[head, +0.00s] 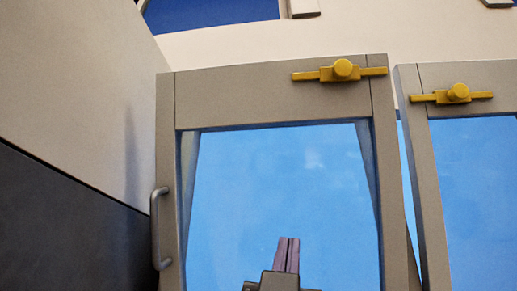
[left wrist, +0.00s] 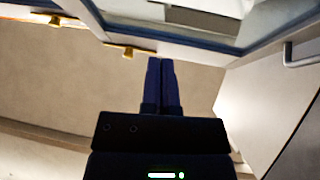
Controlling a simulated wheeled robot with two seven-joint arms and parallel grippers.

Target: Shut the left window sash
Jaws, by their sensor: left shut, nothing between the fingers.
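The left window sash (head: 273,98) has a grey-beige frame around a blue pane. A yellow latch (head: 341,71) sits on its top rail and a grey bar handle (head: 158,230) on its left side. My left gripper (head: 288,240) is shut and empty, pointing up in front of the lower pane, right of the handle. In the left wrist view its fingers (left wrist: 160,60) are together near the sash frame; whether they touch it I cannot tell. The handle (left wrist: 300,55) is apart, at the right there. My right gripper is in neither view.
A second sash (head: 428,175) with its own yellow latch (head: 457,94) stands at the right, with a narrow gap between the frames. A wall, pale above (head: 75,100) and dark below (head: 65,225), lies close at the left.

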